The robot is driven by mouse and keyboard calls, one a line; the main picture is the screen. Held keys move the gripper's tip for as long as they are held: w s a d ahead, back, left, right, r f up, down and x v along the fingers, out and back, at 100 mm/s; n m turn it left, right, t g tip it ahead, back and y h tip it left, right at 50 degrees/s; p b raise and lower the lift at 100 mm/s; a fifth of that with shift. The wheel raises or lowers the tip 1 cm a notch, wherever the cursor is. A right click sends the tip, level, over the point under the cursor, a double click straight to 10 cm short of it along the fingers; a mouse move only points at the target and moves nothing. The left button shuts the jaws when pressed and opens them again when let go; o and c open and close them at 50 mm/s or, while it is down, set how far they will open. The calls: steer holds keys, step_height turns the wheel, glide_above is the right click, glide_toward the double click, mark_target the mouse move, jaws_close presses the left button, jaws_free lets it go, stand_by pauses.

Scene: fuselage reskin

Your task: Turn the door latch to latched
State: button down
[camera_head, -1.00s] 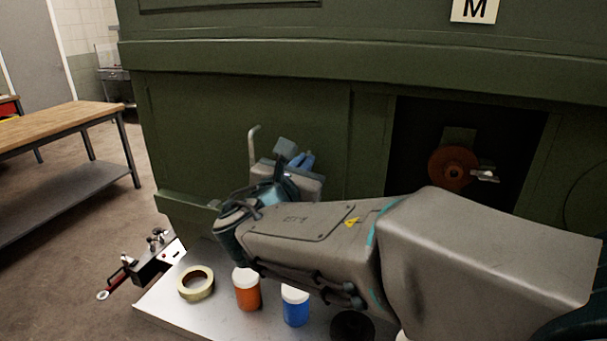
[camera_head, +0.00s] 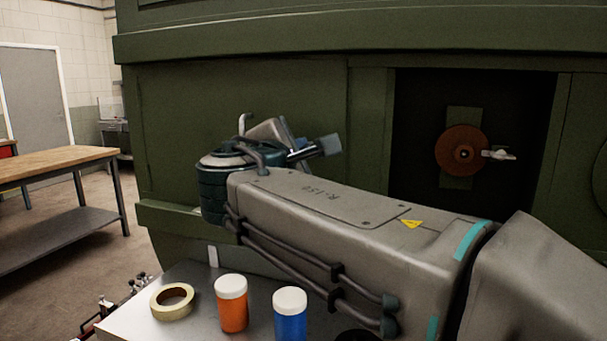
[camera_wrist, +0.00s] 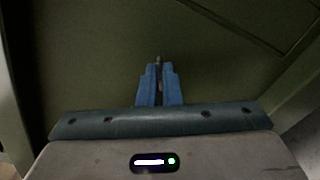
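A rust-red round disc (camera_head: 462,150) with a short pale metal lever (camera_head: 498,154) sits in a dark opening of the green body at the right. The lever lies about level, pointing right. I take this for the door latch. My gripper (camera_head: 326,145) is well to the left of it, in front of the green wall, and does not touch it. In the wrist view the two blue fingers (camera_wrist: 159,87) are close together. A thin brownish piece shows between and just beyond their tips; I cannot tell what it is. The latch does not show clearly in the wrist view.
Below my arm a grey tray (camera_head: 205,325) holds a tape roll (camera_head: 158,308), an orange jar (camera_head: 232,312) and a blue jar (camera_head: 290,322). A pale bent rod (camera_head: 242,122) stands behind my wrist. A wooden workbench (camera_head: 60,160) is at the left.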

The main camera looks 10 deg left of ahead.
steer(key=shift+f+m+b, duration=0.2)
steer(key=shift+m+b, duration=2.4)
steer(key=shift+m, duration=0.1)
steer(key=shift+r, duration=0.1)
steer(key=c, duration=1.6)
jaws_free()
steer(key=s, duration=0.9)
steer(key=s+a, duration=0.1)
steer(key=s, duration=0.3)
steer(key=shift+s, duration=0.4)
